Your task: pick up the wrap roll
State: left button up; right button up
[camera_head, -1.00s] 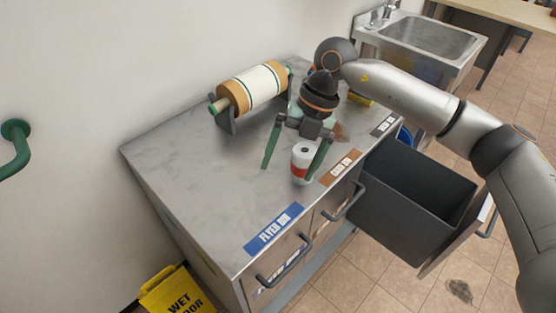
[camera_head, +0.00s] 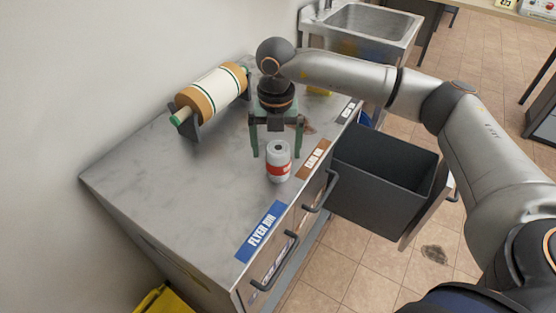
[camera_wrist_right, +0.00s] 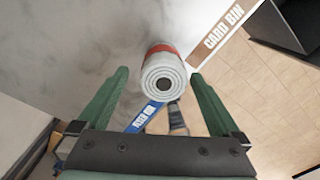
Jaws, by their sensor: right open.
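The wrap roll is a small white roll with a red band (camera_head: 279,162), standing upright on the metal counter near its front edge. My right gripper (camera_head: 277,152) is open and empty, pointing down just behind and above the roll, one green finger toward each side of it. In the right wrist view the roll's round end with a dark core hole (camera_wrist_right: 164,84) shows between the open fingers (camera_wrist_right: 160,75), with gaps on both sides. My left gripper is not in view.
A larger brown-and-white roll lies on a holder (camera_head: 213,94) at the counter's back left. An open dark drawer bin (camera_head: 385,180) juts out at the right. Flyer bin (camera_head: 260,232) and card bin (camera_head: 314,158) labels mark the counter edge. The left counter is clear.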

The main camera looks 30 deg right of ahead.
aim_at(279, 163)
jog(key=f, duration=0.5)
jog(key=shift+s+d+f+p, duration=0.1)
jog(key=shift+d+f+p, duration=0.05)
jog(key=shift+d+p, duration=0.15)
jog(key=c, duration=1.3)
